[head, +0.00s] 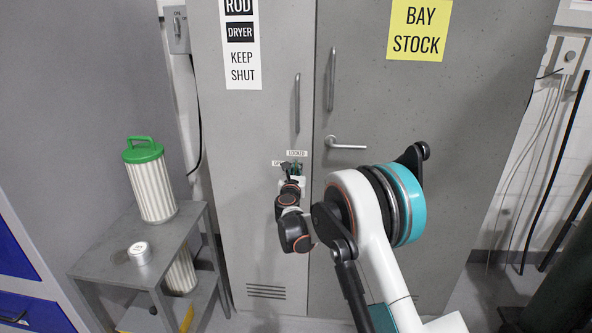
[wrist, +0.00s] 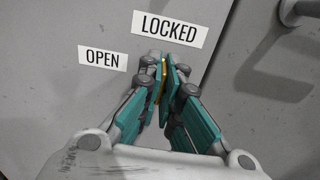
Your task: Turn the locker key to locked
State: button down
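The locker key (wrist: 163,72) shows in the wrist view as a thin brass-yellow strip between the teal fingers of my gripper (wrist: 166,75). The fingers are closed together on it, one on each side, and hide most of it and the lock. The strip runs nearly upright in the picture, its top end just below the LOCKED label (wrist: 170,30). The OPEN label (wrist: 102,59) is to the left. In the head view my gripper (head: 294,172) is at the left locker door (head: 250,200), just below the LOCKED label (head: 297,153); the key is too small to make out there.
A lever handle (head: 346,143) sticks out from the right door, close to the right of my gripper. Two bar handles (head: 297,102) (head: 332,80) are higher up. A grey stand (head: 115,262) with a green-lidded canister (head: 152,185) and a small tin (head: 140,253) stands at left.

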jog(key=c, duration=1.8)
grip_release()
jog(key=s, duration=1.2)
jog(key=shift+a, duration=0.2)
